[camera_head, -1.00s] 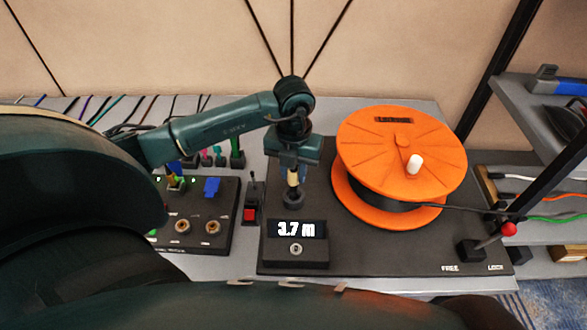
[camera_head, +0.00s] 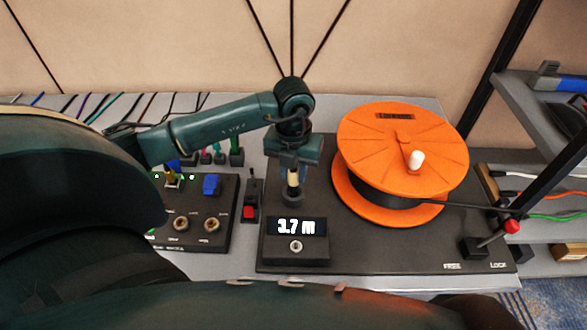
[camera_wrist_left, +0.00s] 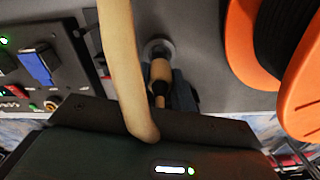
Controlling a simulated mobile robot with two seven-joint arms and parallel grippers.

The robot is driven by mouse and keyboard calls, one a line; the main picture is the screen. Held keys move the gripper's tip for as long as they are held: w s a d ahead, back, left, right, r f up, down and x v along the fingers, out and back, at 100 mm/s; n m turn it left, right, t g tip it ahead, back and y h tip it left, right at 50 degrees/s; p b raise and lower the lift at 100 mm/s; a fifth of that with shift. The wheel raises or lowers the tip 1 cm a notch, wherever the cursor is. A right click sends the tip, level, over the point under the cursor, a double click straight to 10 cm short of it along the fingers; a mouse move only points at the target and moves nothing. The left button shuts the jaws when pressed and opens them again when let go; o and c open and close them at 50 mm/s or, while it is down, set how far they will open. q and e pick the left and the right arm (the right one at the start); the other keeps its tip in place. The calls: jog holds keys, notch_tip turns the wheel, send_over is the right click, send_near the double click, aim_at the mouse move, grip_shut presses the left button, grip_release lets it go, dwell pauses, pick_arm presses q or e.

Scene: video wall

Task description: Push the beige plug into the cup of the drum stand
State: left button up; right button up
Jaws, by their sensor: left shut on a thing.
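The beige plug (camera_head: 293,178) points down below my left gripper (camera_head: 294,166), which is shut on it. The dark round cup (camera_head: 292,198) of the drum stand (camera_head: 350,252) is directly under the plug. In the left wrist view the plug (camera_wrist_left: 160,71) lines up with the grey cup ring (camera_wrist_left: 158,47), its tip at the opening. I cannot tell how deep the tip is. A thick beige cable (camera_wrist_left: 121,75) crosses the wrist view left of the plug. My right gripper is not in view.
The orange drum (camera_head: 400,155) with a white knob stands right of the gripper. A display box (camera_head: 296,240) reading 3.7 m is in front of the cup. A red switch (camera_head: 249,212) and a socket panel (camera_head: 200,238) are to the left. A red-tipped lever (camera_head: 511,227) is at right.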

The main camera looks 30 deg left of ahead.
pick_arm(q)
jog(key=shift+f, duration=0.25)
dwell(0.4)
jog(key=shift+f+b, duration=0.35)
jog(key=shift+b, duration=0.1)
jog(key=shift+f, duration=0.25)
jog(key=shift+f+b, duration=0.4)
jog(key=shift+b, duration=0.1)
jog(key=shift+f+b, duration=0.35)
jog(key=shift+f, duration=0.1)
dwell(0.4)
dwell(0.4)
jog(key=o, duration=1.1)
jog(key=shift+c, duration=0.2)
